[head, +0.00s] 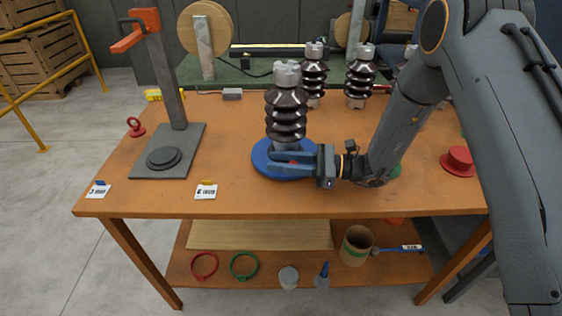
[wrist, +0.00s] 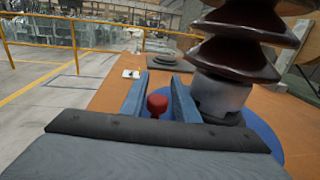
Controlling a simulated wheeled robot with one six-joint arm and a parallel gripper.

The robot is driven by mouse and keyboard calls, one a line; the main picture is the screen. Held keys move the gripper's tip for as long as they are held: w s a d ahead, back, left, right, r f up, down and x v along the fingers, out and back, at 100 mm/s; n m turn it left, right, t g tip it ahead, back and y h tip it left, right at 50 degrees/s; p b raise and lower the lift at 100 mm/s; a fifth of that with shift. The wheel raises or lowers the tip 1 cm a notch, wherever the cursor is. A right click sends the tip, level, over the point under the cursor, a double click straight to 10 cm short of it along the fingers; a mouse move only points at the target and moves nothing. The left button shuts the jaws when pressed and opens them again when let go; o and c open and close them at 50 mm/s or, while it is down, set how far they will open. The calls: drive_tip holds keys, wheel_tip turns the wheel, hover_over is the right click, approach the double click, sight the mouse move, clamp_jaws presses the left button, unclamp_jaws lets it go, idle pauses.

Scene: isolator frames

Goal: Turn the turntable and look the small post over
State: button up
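The blue turntable (head: 262,166) lies on the workbench with the post (head: 286,110) upright on it. The post has dark brown ribs and grey metal ends. In the wrist view the post (wrist: 237,58) stands just right of my fingers, its top out of frame. My gripper (head: 288,161) is low over the turntable, in front of the post's base. In the wrist view the fingers of my gripper (wrist: 159,90) stand apart, with a red knob (wrist: 157,104) between them. A narrow gap shows beside the knob. The blue turntable (wrist: 262,135) is partly hidden by my gripper.
A grey stand with an orange handle (head: 147,22) is at left. Two similar posts (head: 314,78) (head: 360,80) stand behind. A red eyebolt (head: 136,127), label cards (head: 206,191) and a red flanged piece (head: 458,160) lie on the bench (head: 230,205). The front-left bench top is mostly clear.

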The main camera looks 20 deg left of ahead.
drive_tip(key=b+v, duration=0.2)
drive_tip(key=v, duration=0.5)
drive_tip(key=shift+w+d, duration=0.1)
drive_tip(key=shift+d, duration=0.25)
drive_tip(key=shift+c, duration=0.3)
